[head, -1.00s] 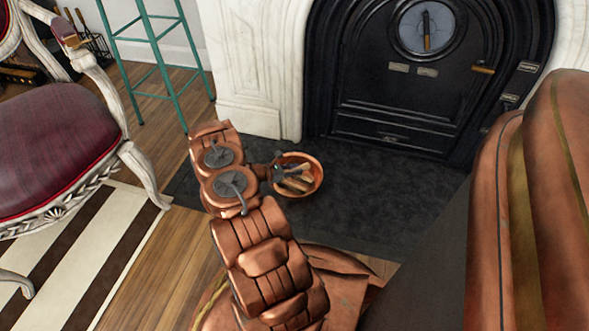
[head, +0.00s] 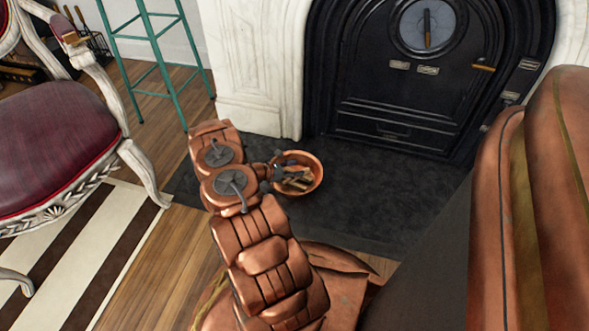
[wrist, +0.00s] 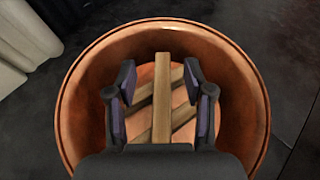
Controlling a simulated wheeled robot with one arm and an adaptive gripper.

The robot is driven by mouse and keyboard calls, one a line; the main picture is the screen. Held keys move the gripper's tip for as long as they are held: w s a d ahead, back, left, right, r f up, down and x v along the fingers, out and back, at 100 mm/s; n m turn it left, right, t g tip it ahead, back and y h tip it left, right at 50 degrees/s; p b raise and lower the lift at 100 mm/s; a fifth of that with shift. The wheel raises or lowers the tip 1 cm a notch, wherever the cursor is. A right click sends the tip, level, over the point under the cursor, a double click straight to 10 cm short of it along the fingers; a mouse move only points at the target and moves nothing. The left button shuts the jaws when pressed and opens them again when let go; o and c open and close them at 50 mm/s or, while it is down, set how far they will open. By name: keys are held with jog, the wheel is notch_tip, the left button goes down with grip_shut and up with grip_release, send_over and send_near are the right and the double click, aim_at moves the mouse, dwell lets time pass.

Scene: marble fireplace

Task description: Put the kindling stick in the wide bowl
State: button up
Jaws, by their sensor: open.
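The wide bowl (head: 317,178) is copper-coloured and sits on the dark hearth. It fills much of the wrist view (wrist: 82,62). My gripper (wrist: 160,82) is over the bowl, open, with one dark, purple-padded finger on each side. A pale wooden kindling stick (wrist: 162,100) lies lengthwise between the fingers, with gaps to both pads. It rests inside the bowl across other crossed sticks (wrist: 183,112). The stick's near end is hidden by my gripper's body. In the head view my gripper (head: 284,168) is small and partly hidden by my arm.
The black fireplace front (head: 400,100) and white marble surround (head: 255,70) stand behind the bowl. A teal stool (head: 155,45) and a purple armchair (head: 55,145) are at left. The hearth (head: 380,205) right of the bowl is clear.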

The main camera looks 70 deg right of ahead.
jog(key=shift+r, duration=0.15)
notch_tip(320, 180, up, 7)
jog(key=p, duration=0.4)
jog(key=shift+p, duration=0.4)
